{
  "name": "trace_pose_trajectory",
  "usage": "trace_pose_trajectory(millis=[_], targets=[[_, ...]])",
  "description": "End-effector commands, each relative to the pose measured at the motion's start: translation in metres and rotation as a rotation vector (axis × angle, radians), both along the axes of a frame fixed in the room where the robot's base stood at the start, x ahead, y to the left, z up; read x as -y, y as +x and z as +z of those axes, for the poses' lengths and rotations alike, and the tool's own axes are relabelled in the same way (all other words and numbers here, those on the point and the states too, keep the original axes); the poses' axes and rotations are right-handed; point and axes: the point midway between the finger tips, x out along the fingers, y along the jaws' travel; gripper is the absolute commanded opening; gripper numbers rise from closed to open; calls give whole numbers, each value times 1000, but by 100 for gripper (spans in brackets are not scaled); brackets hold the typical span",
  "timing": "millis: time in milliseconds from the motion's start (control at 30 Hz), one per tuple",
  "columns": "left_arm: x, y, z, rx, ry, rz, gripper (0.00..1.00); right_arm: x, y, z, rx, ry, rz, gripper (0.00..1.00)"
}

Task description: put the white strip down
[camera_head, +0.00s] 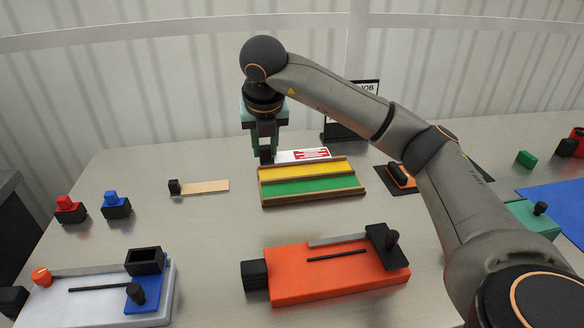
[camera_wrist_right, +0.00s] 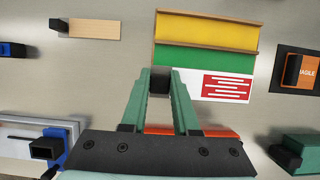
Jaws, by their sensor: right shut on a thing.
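The white strip (camera_head: 303,155) has a red printed label and a black grip block at its left end. My right gripper (camera_head: 265,155) points down and is shut on that black block. The strip is held level and looks raised above the wooden tray (camera_head: 312,202); its exact height is unclear. The tray holds a yellow strip (camera_head: 305,172) and a green strip (camera_head: 312,186). In the right wrist view the white strip (camera_wrist_right: 216,87) covers the tray's near edge, with the block (camera_wrist_right: 159,82) between the fingertips. My left gripper is out of view.
A tan strip with a black block (camera_head: 203,187) lies left of the tray. An orange device (camera_head: 325,280) stands in front, a white-and-blue one (camera_head: 80,308) front left. A black mat with an orange piece (camera_head: 400,178) lies right. Table between tan strip and tray is clear.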

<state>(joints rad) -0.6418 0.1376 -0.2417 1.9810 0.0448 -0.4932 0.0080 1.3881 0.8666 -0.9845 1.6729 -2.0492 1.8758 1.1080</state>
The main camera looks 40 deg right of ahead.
Motion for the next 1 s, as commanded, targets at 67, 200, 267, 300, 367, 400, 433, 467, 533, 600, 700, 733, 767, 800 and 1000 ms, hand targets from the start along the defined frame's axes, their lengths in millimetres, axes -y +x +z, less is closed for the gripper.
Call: trace_pose_trajectory(millis=[67, 200, 267, 300, 367, 400, 433, 467, 533, 600, 700, 733, 767, 800, 1000], targets=[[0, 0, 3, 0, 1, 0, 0, 18, 11, -8, -6, 1, -8, 0], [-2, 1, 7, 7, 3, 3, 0, 45, 31, -24, -5, 1, -5, 0], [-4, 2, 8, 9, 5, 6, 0, 57, 40, -30, -6, 0, -4, 0], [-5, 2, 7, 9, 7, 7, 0, 64, 45, -38, -7, -1, -3, 0], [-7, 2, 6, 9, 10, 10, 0, 71, 50, -52, -8, 0, -2, 0], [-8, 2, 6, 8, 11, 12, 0, 76, 54, -59, -7, 0, -1, 0], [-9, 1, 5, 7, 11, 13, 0, 79, 57, -64, -6, 1, -1, 0], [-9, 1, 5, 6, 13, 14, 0, 82, 59, -68, -6, 1, 0, 0], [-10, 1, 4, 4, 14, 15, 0, 88, 64, -77, -5, 0, 1, 0], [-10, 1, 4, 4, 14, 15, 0, 91, 67, -82, -3, 0, 3, 0], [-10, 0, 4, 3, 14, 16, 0, 94, 69, -86, -2, 0, 4, 0], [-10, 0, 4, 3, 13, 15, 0, 95, 70, -88, -2, 0, 4, 0], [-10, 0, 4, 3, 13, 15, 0, 96, 71, -90, -3, 0, 4, 0], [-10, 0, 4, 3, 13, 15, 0, 98, 72, -93, -4, -1, 3, 0], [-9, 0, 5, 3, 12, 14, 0, 98, 71, -120, -4, -1, 4, 0]])
